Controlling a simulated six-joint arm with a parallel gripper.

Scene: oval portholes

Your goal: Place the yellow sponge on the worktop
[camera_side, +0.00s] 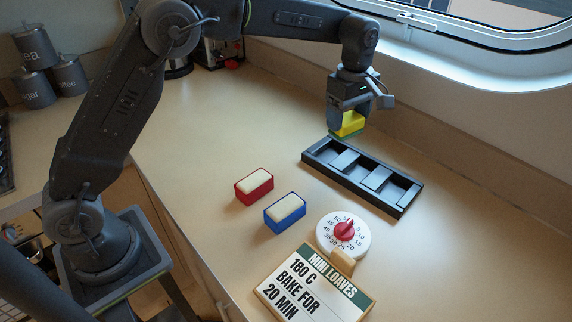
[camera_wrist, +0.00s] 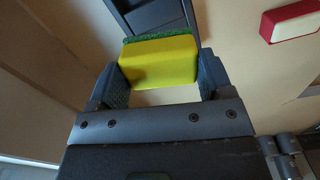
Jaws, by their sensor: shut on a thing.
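The yellow sponge (camera_side: 349,121) has a green scouring side facing down in the side view. My gripper (camera_side: 348,112) is shut on it and holds it above the back end of the black tray, near the tray's far-left end. In the wrist view the sponge (camera_wrist: 160,62) sits between the two fingers of my gripper (camera_wrist: 160,85), its green side (camera_wrist: 160,37) away from the camera. The worktop (camera_side: 200,150) is pale beige. Whether the sponge touches the tray is hard to tell, but it looks raised above it.
The black tray (camera_side: 408,200) has several compartments. A red loaf tin (camera_side: 254,193) and a blue loaf tin (camera_side: 285,222) stand left of it. A timer dial (camera_side: 328,247) and a recipe card (camera_side: 312,290) are in front. Open worktop lies left of the tray.

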